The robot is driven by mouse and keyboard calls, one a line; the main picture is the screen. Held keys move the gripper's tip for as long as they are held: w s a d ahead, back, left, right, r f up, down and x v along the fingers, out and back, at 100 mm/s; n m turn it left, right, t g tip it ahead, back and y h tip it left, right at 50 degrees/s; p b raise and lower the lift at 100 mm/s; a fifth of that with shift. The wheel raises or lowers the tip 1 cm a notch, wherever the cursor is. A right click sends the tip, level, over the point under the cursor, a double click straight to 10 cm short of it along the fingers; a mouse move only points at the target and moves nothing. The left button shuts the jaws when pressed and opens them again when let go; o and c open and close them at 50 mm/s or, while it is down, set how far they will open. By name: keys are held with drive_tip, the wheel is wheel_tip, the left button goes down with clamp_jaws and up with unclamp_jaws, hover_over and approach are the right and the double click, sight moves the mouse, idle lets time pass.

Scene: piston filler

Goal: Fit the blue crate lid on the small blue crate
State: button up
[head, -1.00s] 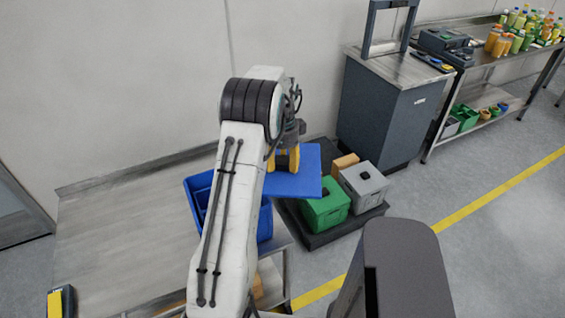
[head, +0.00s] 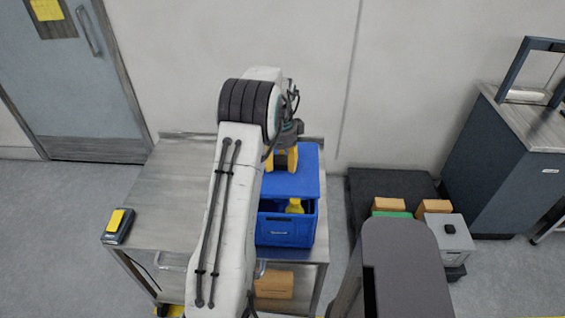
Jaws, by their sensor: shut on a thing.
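The blue crate lid (head: 303,180) is a flat blue panel held by my gripper (head: 283,160), whose yellow fingers are shut on it. The small blue crate (head: 286,232) stands upright on the steel table, just in front of and below the lid in the picture. A yellow item (head: 295,206) shows in the crate's open front part. The lid overlaps the back of the crate in this view; I cannot tell whether they touch. My arm hides the left side of both the lid and the crate.
A steel table (head: 165,205) carries the crate, with free room to the left. A dark device with a yellow top (head: 118,226) sits at its left edge.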

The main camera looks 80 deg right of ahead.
drive_tip(key=shift+f+b, duration=1.75)
drive_tip(key=shift+f, duration=0.75)
drive_tip(key=shift+f, duration=0.15)
drive_tip(key=shift+f+b, duration=0.5)
drive_tip(key=shift+f, duration=0.05)
drive_tip(key=shift+f, duration=0.35)
idle(0.5)
drive_tip(key=o, duration=1.7)
drive_tip(key=shift+r, duration=0.15)
drive_tip(key=shift+r+p, duration=2.35)
drive_tip(key=shift+r, duration=1)
